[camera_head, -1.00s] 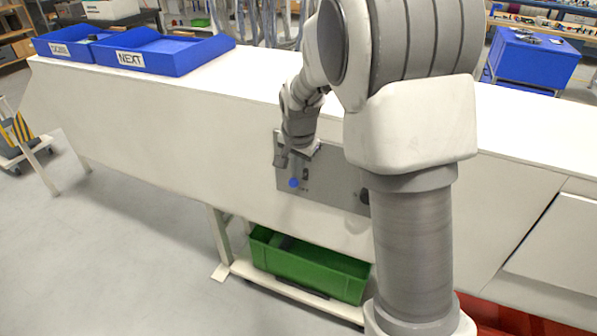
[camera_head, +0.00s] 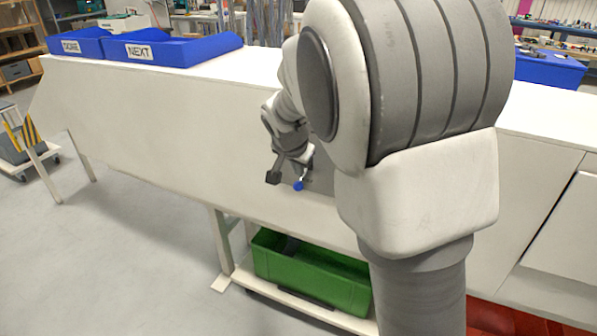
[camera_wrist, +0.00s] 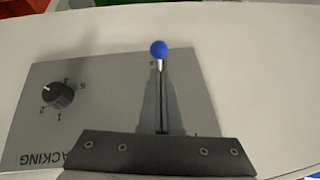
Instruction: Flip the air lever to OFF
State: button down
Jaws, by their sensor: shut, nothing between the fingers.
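The air lever has a blue ball knob (camera_head: 298,185) on a thin metal stem. It stands on the grey control panel (camera_head: 322,178) on the white bench's front face. The lever's OFF marking is not readable.
A rotary knob (camera_wrist: 58,95) with numbers sits on the same panel. Blue trays (camera_head: 175,50) stand on the bench at the back left. A green crate (camera_head: 310,275) rests on a low shelf below the panel.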

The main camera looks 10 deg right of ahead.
jog(key=shift+r, duration=0.1)
jog(key=shift+r+p, duration=0.35)
jog(key=shift+r, duration=0.35)
jog(key=s+a+r+p, duration=0.2)
jog(key=s+a+r, duration=0.2)
jog(key=s+r, duration=0.4)
jog(key=shift+s+r, duration=0.4)
jog(key=shift+s, duration=0.1)
jog(key=shift+d, duration=0.1)
